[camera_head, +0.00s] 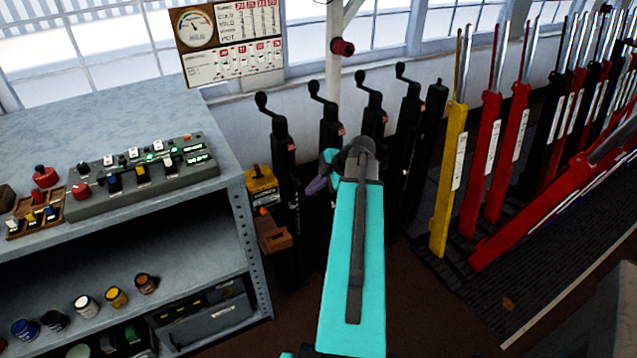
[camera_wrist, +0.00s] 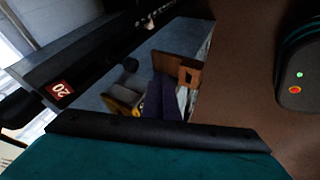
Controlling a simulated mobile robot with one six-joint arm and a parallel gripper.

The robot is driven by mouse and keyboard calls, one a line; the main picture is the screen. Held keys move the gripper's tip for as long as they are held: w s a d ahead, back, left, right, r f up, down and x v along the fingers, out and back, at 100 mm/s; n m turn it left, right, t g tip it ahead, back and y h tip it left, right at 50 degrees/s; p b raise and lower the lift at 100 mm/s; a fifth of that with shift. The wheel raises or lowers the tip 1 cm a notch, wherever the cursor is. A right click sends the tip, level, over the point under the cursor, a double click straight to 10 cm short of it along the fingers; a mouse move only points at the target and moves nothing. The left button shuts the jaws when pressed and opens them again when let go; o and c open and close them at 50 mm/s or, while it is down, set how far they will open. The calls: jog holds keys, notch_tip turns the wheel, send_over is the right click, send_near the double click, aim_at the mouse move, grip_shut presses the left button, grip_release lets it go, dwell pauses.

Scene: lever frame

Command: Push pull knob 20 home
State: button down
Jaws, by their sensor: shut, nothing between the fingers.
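In the wrist view a dark post carries a red label reading 20 (camera_wrist: 62,90). A small dark round knob (camera_wrist: 131,65) shows on the grey face beside it; how far it stands out is hard to tell. In the head view several black posts with cranked handles stand in a row, and my gripper (camera_head: 316,187) is low in front of the second post from the left (camera_head: 330,122). Its purple fingers (camera_wrist: 167,98) are shut and empty, near the knob in the wrist view; I cannot tell whether they touch it. My wrist and forearm hide part of the posts in the head view.
A grey shelf unit (camera_head: 100,105) stands at the left with a control box (camera_head: 140,180) on top. A yellow box (camera_head: 262,188) and a brown wooden box (camera_head: 274,238) are beside it. Yellow and red levers (camera_head: 450,170) stand at the right. Brown floor is clear in front.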

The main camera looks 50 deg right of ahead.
aim_at(298, 180)
jog(key=shift+w+d+f+p, duration=0.2)
jog(key=shift+w+f+p, duration=0.15)
jog(key=shift+w, duration=0.45)
jog(key=shift+w+d+f+p, duration=0.2)
jog(key=shift+w+p, duration=0.1)
jog(key=shift+w, duration=0.55)
jog(key=shift+w+d+f+p, duration=0.2)
jog(key=shift+w+f+p, duration=0.15)
jog(key=shift+w, duration=0.45)
jog(key=w+b, duration=0.1)
jog(key=w+d+b, duration=0.1)
jog(key=shift+w+r, duration=0.15)
jog(key=shift+w, duration=0.25)
